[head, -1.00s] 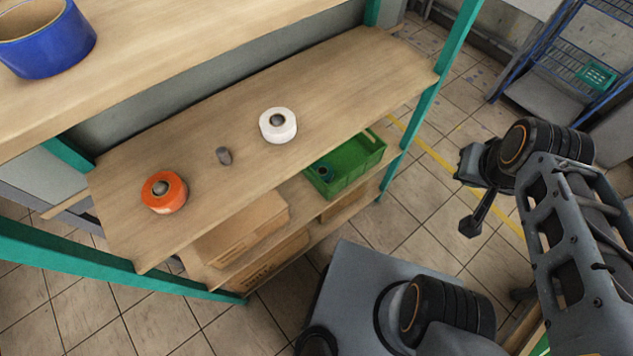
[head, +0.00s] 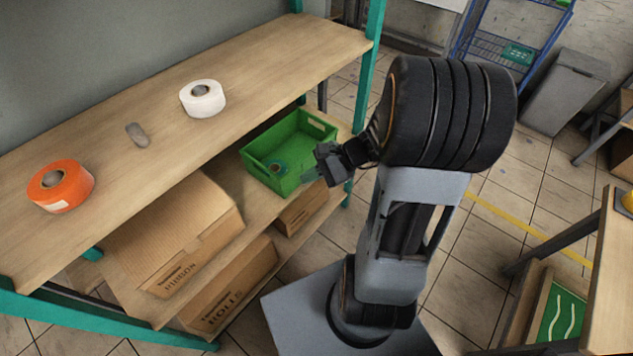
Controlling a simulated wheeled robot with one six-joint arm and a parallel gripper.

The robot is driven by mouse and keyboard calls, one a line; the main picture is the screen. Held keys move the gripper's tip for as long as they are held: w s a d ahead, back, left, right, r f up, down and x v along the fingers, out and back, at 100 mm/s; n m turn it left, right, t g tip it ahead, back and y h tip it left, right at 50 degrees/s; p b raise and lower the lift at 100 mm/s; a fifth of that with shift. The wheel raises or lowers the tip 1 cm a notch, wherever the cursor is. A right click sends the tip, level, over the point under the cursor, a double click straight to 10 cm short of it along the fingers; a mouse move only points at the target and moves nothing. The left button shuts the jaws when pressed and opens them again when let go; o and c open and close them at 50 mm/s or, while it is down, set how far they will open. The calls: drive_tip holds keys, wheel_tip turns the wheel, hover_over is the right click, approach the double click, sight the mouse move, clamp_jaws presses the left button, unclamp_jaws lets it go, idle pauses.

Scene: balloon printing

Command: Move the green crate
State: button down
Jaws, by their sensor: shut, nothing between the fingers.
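The green crate (head: 300,138) stands on the shelf board below the one with the tape rolls, near its right end. My arm hides part of the space right of the crate.
Cardboard boxes (head: 178,235) stand left of the crate and below it. The upper board (head: 250,65) holds an orange roll (head: 61,187), a grey piece (head: 137,135) and a white roll (head: 202,98). A teal post (head: 367,75) rises near the crate's right end.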

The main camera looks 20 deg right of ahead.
drive_tip(key=w+d+f+m+t+b, duration=0.3)
drive_tip(key=d+f+m+t+b, duration=0.3)
drive_tip(key=f, duration=0.4)
drive_tip(key=m+t+h+b, duration=0.4)
drive_tip(key=m+t, duration=0.3)
drive_tip(key=m, duration=0.3)
approach(313, 160)
drive_tip(key=b+x, duration=0.1)
drive_tip(key=x, duration=0.6)
drive_tip(key=shift+w+a+b, duration=0.15)
drive_tip(key=shift+w+b, duration=0.1)
drive_tip(key=shift+b, duration=0.1)
